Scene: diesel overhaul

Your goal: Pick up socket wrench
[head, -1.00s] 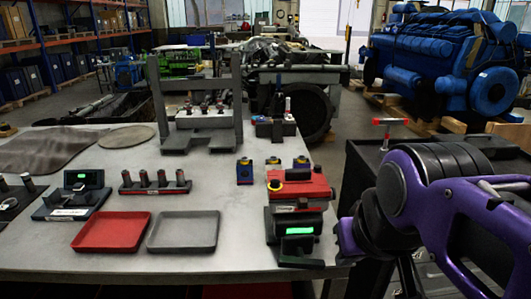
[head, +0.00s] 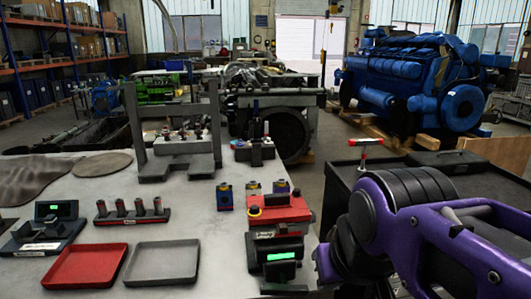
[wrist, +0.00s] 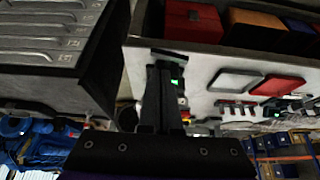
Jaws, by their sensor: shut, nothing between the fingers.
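No tool in view is clearly a socket wrench. A T-shaped piece with a red bar (head: 365,143) stands on the black cart (head: 425,172) at the right and may be it; I cannot tell. My purple arm reaches in from the lower right of the head view and hides part of the cart; my gripper is not visible there. In the wrist view my gripper (wrist: 165,68) shows dark, narrow fingers, shut and empty, in front of the workbench edge.
The grey workbench (head: 95,215) carries a red tray (head: 86,266), a grey tray (head: 162,262), a rack of pegs (head: 132,212) and a red device (head: 278,210). A drawer cabinet (wrist: 55,45) fills the wrist view's upper left. A blue engine (head: 425,80) stands behind.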

